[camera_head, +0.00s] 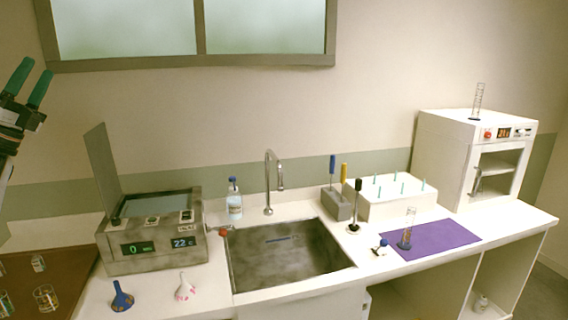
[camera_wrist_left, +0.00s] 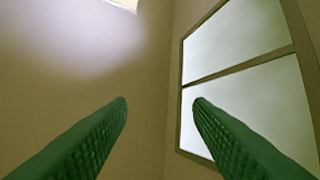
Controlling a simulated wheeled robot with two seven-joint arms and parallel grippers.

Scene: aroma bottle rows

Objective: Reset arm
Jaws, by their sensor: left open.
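My left gripper (camera_head: 31,82) is raised at the upper left of the head view, in front of the wall and above the counter. Its two green fingers are apart, with nothing between them. The left wrist view shows both green fingers (camera_wrist_left: 158,105) spread and empty, pointing toward the wall and window. My right gripper is in neither view.
A brown board (camera_head: 60,268) with several small glass vessels lies below my left arm. A grey device with a raised lid (camera_head: 155,236), two funnels, a bottle (camera_head: 234,200), a sink (camera_head: 285,262), a purple mat (camera_head: 445,238) and a white machine (camera_head: 440,150) stand along the counter.

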